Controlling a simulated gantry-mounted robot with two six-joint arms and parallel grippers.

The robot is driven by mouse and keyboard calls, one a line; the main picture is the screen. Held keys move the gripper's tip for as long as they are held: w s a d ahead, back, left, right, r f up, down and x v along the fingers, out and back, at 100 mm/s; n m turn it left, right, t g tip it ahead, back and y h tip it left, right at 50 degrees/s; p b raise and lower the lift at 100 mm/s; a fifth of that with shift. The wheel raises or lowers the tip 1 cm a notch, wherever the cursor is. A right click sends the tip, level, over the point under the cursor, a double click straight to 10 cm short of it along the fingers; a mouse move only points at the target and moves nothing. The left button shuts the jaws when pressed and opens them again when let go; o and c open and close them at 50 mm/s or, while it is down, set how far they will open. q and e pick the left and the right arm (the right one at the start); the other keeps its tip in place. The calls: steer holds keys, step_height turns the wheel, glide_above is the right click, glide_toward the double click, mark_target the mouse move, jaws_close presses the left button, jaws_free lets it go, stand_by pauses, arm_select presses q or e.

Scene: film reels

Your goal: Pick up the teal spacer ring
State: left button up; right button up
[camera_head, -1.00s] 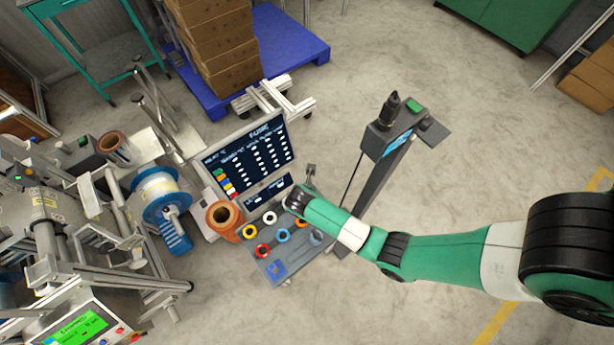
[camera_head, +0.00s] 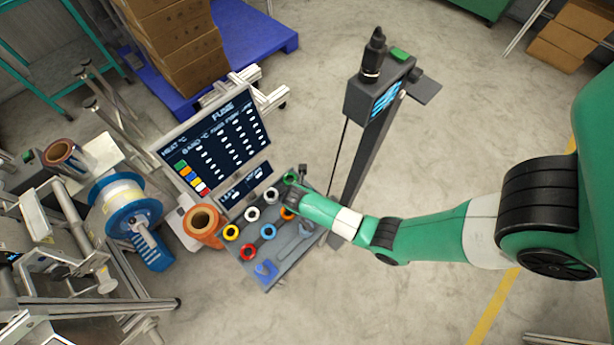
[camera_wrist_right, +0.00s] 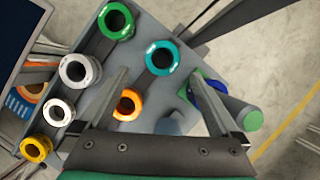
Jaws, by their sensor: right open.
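The teal spacer ring (camera_wrist_right: 162,57) lies on the grey tray (camera_wrist_right: 185,60) in the right wrist view, with its dark hole facing up. My right gripper (camera_wrist_right: 158,74) is open above the tray. Its two fingers stand apart on either side of the teal ring's line, and nothing is between them in grip. The gap between fingertips and ring cannot be judged. In the head view my right arm hides the teal ring and the fingers. My left gripper is in neither current view.
Green (camera_wrist_right: 116,20), silver (camera_wrist_right: 80,70), white (camera_wrist_right: 58,112), yellow (camera_wrist_right: 35,148) and orange (camera_wrist_right: 128,104) rings stand nearby. A red ring (camera_head: 247,252) and blue ring (camera_head: 268,231) also stand on the tray. A monitor (camera_head: 210,140) and black post (camera_head: 375,95) flank it.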

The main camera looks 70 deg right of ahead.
steer(key=b+x, duration=0.4)
steer(key=x, duration=0.1)
steer(key=shift+s+d+f, duration=0.1)
steer(key=shift+s+d, duration=0.05)
steer(key=shift+s, duration=0.05)
steer(key=c, duration=1.5)
